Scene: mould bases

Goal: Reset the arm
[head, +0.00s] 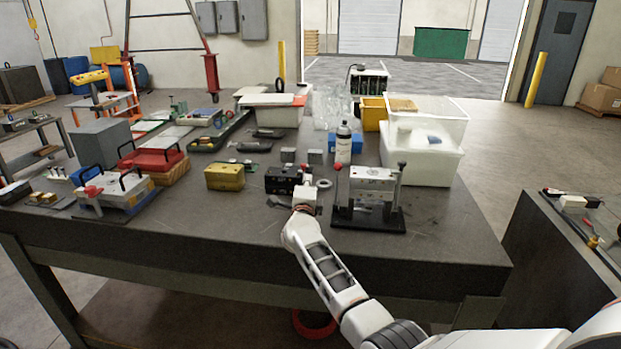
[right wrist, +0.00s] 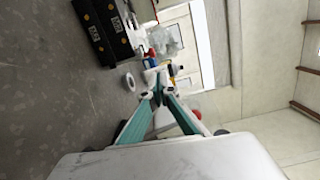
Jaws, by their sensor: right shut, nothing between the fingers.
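My right arm reaches in from the lower right of the head view. Its gripper (head: 306,190) is over the front middle of the table, between a black block (head: 283,180) and a metal mould block (head: 374,176) on a black stand. In the right wrist view the teal-lined fingers (right wrist: 153,76) meet at the tips, shut with nothing between them. The black block also shows there (right wrist: 102,28), to the upper left of the tips. The fingertips are small and partly hidden in the head view. My left gripper is not in view.
The grey table (head: 260,235) has a clear front strip. A yellow block (head: 224,177), a red-topped box (head: 152,158) and a handled mould base (head: 117,190) stand left. A spray bottle (head: 343,145) and white bins (head: 420,165) stand behind the metal block. A tape ring (head: 324,184) lies close by.

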